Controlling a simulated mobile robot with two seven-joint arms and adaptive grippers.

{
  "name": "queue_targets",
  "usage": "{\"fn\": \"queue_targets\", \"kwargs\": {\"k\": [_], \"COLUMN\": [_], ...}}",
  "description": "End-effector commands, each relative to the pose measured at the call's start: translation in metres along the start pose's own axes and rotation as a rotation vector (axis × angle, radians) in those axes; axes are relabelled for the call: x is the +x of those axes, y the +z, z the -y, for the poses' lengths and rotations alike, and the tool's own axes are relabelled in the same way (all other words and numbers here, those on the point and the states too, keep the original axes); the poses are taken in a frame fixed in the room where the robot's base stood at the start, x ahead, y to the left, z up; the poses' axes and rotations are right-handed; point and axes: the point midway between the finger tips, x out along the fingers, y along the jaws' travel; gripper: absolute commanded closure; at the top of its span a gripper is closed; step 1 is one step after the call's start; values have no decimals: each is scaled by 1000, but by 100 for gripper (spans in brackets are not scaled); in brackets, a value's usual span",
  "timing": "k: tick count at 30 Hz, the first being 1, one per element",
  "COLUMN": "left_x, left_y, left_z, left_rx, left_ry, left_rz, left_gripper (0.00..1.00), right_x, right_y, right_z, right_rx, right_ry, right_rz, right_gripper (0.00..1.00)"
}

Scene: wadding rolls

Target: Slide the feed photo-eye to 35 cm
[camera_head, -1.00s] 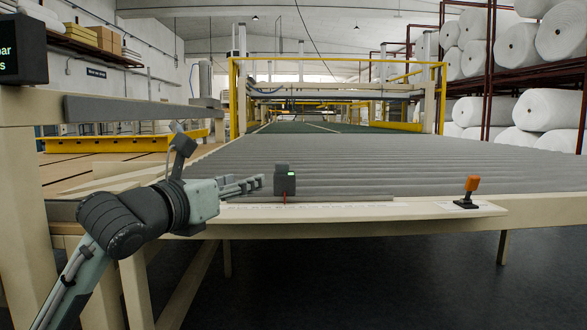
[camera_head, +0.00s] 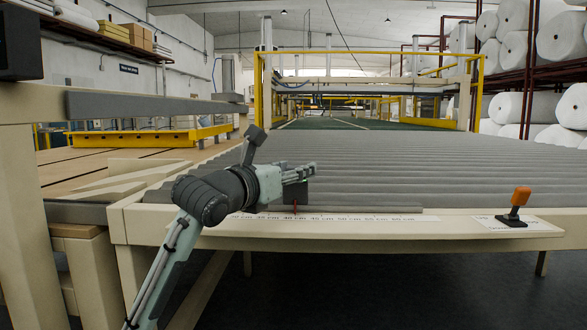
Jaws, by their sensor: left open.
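The feed photo-eye (camera_head: 295,192) is a small dark block on the rail along the front edge of the roller table. Its upper part is hidden behind my gripper, and its red pointer (camera_head: 295,206) shows below, over the scale strip (camera_head: 350,217). The small scale labels in cm are hard to read; the pointer seems close to a label around 40 cm. My left gripper (camera_head: 305,172) is open, with its fingers pointing right at the photo-eye's height. Whether it touches the block I cannot tell. My right gripper is not in view.
An orange-topped lever (camera_head: 520,196) stands on the same ledge at the right. The grey ribbed bed (camera_head: 420,165) lies behind the rail. A beige beam with a grey strip (camera_head: 150,106) runs at the upper left. The ledge between photo-eye and lever is clear.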

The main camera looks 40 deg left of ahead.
Motion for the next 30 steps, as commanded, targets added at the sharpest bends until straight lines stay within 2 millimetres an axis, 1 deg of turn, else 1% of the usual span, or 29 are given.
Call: {"fn": "queue_targets", "kwargs": {"k": [3,8,9,20,21,30], "left_x": [4,4,4,3,3,4], "left_y": [0,0,0,0,0,0], "left_z": [0,0,0,0,0,0], "left_rx": [0,1,1,1,0,1], "left_ry": [0,0,1,1,0,1], "left_rz": [0,0,-1,-1,-1,-1], "left_gripper": [53,53,54,98,100,100], "right_x": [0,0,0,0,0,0], "right_y": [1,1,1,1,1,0], "right_z": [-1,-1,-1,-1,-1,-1], "right_rx": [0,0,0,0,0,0], "right_ry": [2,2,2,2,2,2], "right_rz": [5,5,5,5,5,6], "right_gripper": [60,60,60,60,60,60]}}
